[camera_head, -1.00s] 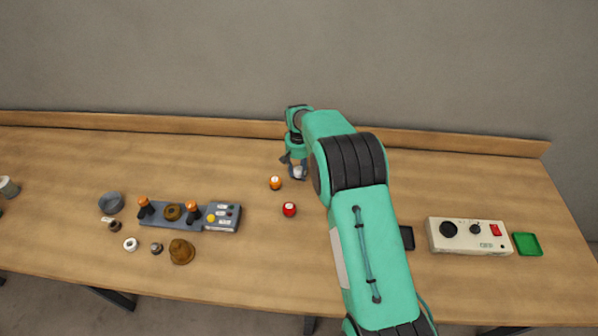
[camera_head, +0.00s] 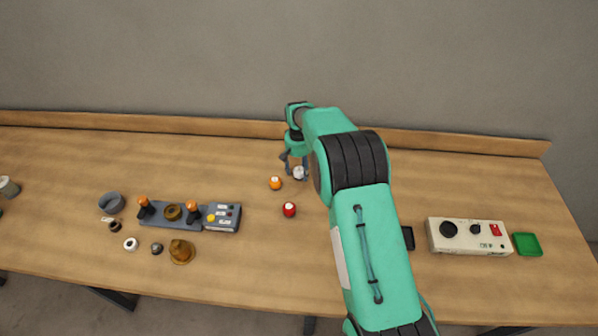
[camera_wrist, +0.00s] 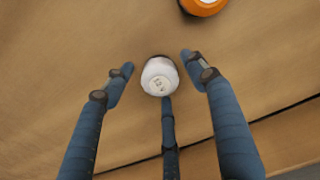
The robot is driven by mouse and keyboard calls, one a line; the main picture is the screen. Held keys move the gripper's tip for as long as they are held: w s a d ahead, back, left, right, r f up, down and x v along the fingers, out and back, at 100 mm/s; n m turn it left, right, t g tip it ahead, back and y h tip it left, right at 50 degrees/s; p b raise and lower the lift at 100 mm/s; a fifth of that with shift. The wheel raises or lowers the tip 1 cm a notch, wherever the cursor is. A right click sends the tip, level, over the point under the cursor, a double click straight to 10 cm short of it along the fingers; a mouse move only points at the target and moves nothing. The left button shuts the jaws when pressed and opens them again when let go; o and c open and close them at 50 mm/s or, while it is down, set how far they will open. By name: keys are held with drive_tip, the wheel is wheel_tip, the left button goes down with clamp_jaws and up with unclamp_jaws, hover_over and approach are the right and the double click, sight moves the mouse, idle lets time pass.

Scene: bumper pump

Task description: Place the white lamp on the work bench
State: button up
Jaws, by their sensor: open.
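The white lamp (camera_head: 299,173) stands on the wooden work bench (camera_head: 350,275), near the middle towards the back. In the wrist view the white lamp (camera_wrist: 160,76) shows its round white top, with a dark base edge behind it. My gripper (camera_head: 293,170) is just at the lamp in the head view. In the wrist view my gripper (camera_wrist: 155,85) is open, its fingers spread around the lamp with gaps at the left and right. The single lower finger ends close to the lamp; I cannot tell if it touches.
An orange lamp (camera_head: 275,183) stands close to the left, also in the wrist view (camera_wrist: 203,3). A red lamp (camera_head: 289,209) is nearer the front. A grey control unit (camera_head: 222,217) lies left, a beige box (camera_head: 470,236) and green tray (camera_head: 527,244) right.

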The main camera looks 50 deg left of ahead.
sight(299, 169)
wheel_tip(299, 169, up, 11)
drive_tip(key=shift+f, duration=0.15)
idle(0.4)
idle(0.5)
idle(0.4)
